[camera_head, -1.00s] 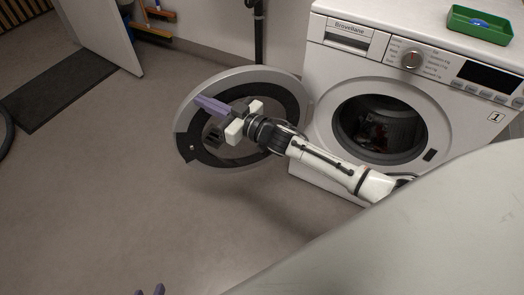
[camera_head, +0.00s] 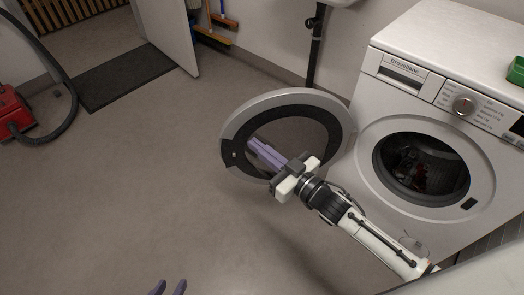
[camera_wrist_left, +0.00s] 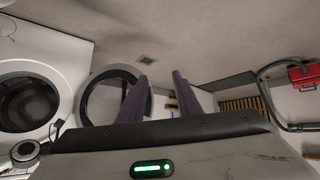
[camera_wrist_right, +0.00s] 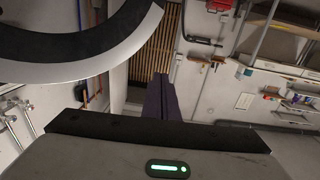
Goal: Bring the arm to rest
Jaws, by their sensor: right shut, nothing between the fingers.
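My right gripper (camera_head: 268,154) reaches in from the right in the head view, its purple fingers shut together and empty. It appears in front of the swung-open round washer door (camera_head: 250,108); I cannot tell whether it touches. Its closed fingers show in the right wrist view (camera_wrist_right: 161,99), with the door's dark ring (camera_wrist_right: 70,45) at upper left. My left gripper (camera_head: 168,288) shows only its fingertips at the bottom edge of the head view. In the left wrist view (camera_wrist_left: 160,95) its fingers stand apart with nothing between them.
The white washer (camera_head: 385,150) stands at the right, with dark laundry (camera_head: 422,178) in its drum. A green tray (camera_head: 516,70) is on top. A red vacuum (camera_head: 14,112) with a black hose and a dark mat (camera_head: 125,75) lie at the left. The middle floor is clear.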

